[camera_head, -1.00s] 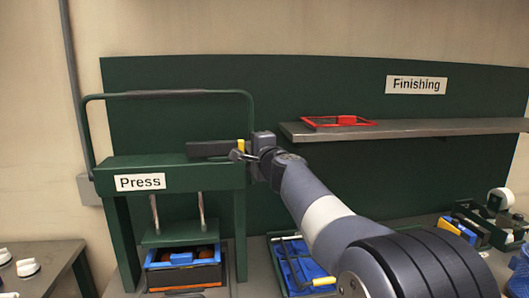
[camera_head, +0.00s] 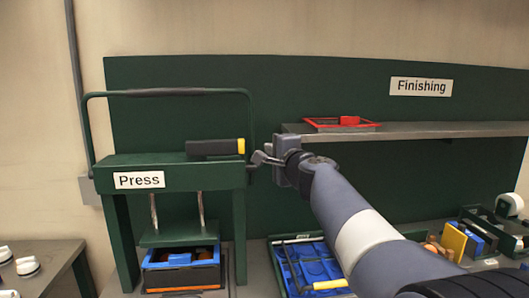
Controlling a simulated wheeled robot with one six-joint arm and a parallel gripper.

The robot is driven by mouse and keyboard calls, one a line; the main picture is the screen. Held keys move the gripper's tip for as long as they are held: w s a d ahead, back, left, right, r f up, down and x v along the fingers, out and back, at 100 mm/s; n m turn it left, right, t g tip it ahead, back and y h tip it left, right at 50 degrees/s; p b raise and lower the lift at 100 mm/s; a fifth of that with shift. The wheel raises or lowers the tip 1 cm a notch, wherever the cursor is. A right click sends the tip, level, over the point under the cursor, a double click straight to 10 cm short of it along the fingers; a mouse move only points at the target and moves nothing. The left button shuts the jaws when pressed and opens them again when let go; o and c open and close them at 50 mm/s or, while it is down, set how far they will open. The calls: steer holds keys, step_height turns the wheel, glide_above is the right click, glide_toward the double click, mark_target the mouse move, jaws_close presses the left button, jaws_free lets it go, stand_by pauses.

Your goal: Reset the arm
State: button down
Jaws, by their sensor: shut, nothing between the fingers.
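My arm (camera_head: 355,228) reaches in from the lower right. My gripper (camera_head: 257,159) is at its end, just right of the green press (camera_head: 120,176), with its small fingers pointing left. The gripper is shut and empty. A dark cylinder with a yellow end band (camera_head: 215,148) lies on top of the press, left of the fingers and apart from them.
A box with blue and orange parts (camera_head: 181,273) sits under the press. A blue tool tray (camera_head: 310,262) stands right of it. A grey shelf (camera_head: 420,131) holds a red tray (camera_head: 341,125). A side table (camera_head: 45,270) with white-topped items is at left. A tape dispenser (camera_head: 508,206) is at right.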

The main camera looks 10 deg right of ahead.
steer(key=shift+d+b+v, duration=0.15)
steer(key=shift+b+v, duration=0.1)
steer(key=shift+v, duration=1.05)
steer(key=shift+d+b+v, duration=0.15)
steer(key=shift+b+v, duration=0.05)
steer(key=shift+v, duration=1.1)
steer(key=shift+w+f, duration=0.1)
steer(key=w+a+p, duration=0.1)
steer(key=w+a, duration=0.1)
steer(key=w, duration=0.1)
steer(key=w+a+p, duration=0.1)
steer(key=w+a, duration=0.1)
steer(key=w, duration=0.1)
steer(key=w+a+p, duration=0.1)
steer(key=w+a, duration=0.1)
steer(key=w, duration=0.1)
steer(key=shift+w+a, duration=0.2)
steer(key=shift+w, duration=0.15)
steer(key=shift+s+a, duration=0.1)
